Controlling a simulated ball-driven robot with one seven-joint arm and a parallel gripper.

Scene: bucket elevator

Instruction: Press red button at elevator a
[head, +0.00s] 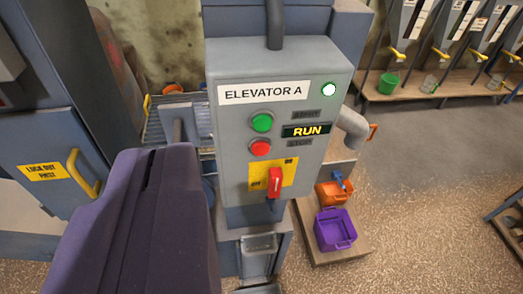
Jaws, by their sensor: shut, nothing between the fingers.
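The grey control box (227,75) labelled ELEVATOR A stands upright in the middle of the head view. Its round red button (260,147) sits below a round green button (262,122), beside a small STOP label (299,143). A display (306,130) reads RUN in yellow, and a lamp (329,89) at the upper right is lit whitish. My gripper (157,160) is the dark purple shape at the lower left, shut and empty. Its tip appears left of the red button, with the button uncovered. I cannot tell its distance from the box.
A red switch handle (275,182) on a yellow plate (258,176) sits below the red button. A blue cabinet (30,125) with a yellow handle (84,173) is at left. A purple crate (335,230) and orange bin (333,194) stand lower right. Floor at right is largely open.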

